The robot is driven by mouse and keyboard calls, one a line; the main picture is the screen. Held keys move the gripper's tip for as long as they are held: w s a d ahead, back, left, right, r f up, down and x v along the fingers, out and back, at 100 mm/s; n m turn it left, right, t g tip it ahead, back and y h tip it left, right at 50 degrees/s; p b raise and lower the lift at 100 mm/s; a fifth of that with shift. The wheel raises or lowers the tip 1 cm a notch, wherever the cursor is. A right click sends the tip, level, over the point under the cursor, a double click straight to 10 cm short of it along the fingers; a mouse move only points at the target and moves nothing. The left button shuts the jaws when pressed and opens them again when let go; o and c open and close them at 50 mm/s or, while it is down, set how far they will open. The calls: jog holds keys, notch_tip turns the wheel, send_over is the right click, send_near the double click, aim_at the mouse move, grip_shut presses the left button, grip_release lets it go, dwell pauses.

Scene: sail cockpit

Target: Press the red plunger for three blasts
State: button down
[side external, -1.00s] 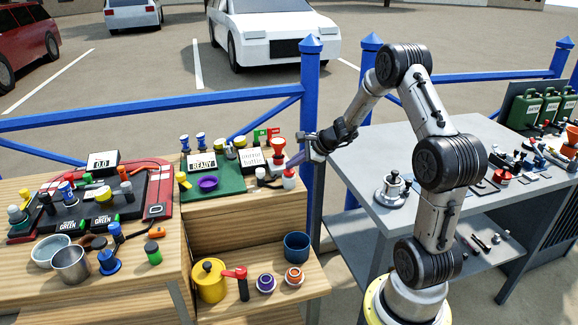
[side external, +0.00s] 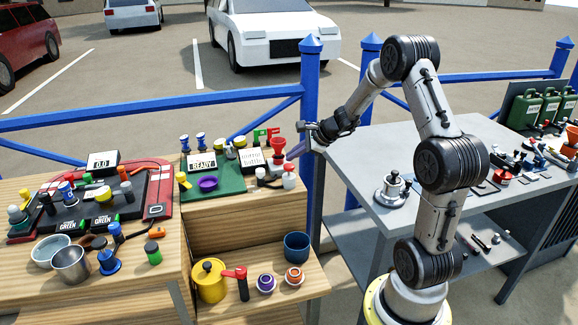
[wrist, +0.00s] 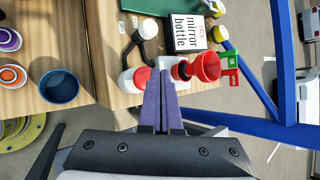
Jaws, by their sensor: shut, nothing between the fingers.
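A small white bottle with a red top (side external: 289,168) stands at the right end of the wooden shelf. The red top also shows in the wrist view (wrist: 142,76), partly hidden by my fingers. A red flared cup or horn (side external: 278,143) is just behind it, and shows in the wrist view (wrist: 207,66) to the right of my fingers. Which red part is the plunger is not clear. My gripper (side external: 289,156) is shut and empty, with purple fingers. In the wrist view its fingertips (wrist: 167,72) lie over the space between the red top and the red cup.
A white "mirror bottle" card (wrist: 187,33), a black-handled white part (wrist: 148,30) and a green and red sign (wrist: 230,70) stand close by. A blue cup (side external: 296,246) sits on the lower shelf. The blue rail post (side external: 310,110) is just behind.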

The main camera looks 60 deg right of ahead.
aim_at(293, 166)
jog(key=shift+r, duration=0.15)
jog(key=shift+r, duration=2.45)
